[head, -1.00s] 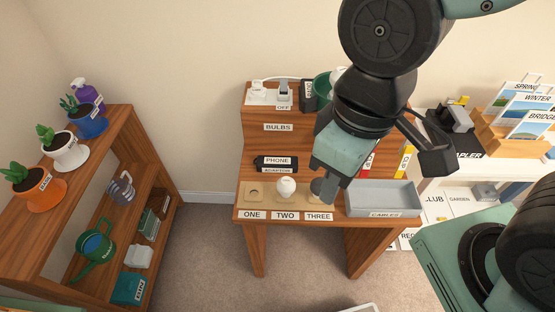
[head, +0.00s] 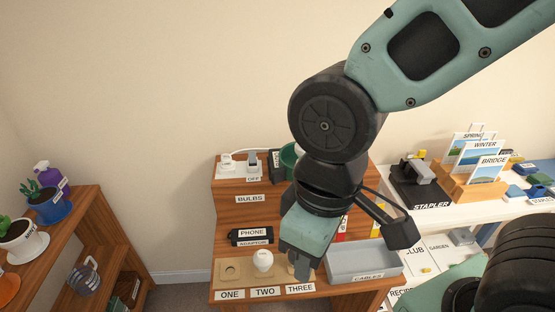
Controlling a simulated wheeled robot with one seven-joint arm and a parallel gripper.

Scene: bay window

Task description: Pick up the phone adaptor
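The phone adaptor (head: 252,236) is a small dark block on the middle step of the wooden stepped stand, with labels reading PHONE and ADAPTOR. My gripper (head: 297,268) hangs over the front right of the stand, to the right of the phone adaptor and apart from it. It points down near the THREE position and partly hides what stands there. I see the gripper's housing from behind, and its fingertips are too hidden to tell whether it is open or shut.
A white bulb (head: 263,260) stands on position TWO, left of my gripper. A grey cables tray (head: 364,261) sits to its right. A white switched socket strip (head: 240,169) is on the top step. A stapler (head: 419,175) stands on the white table at right.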

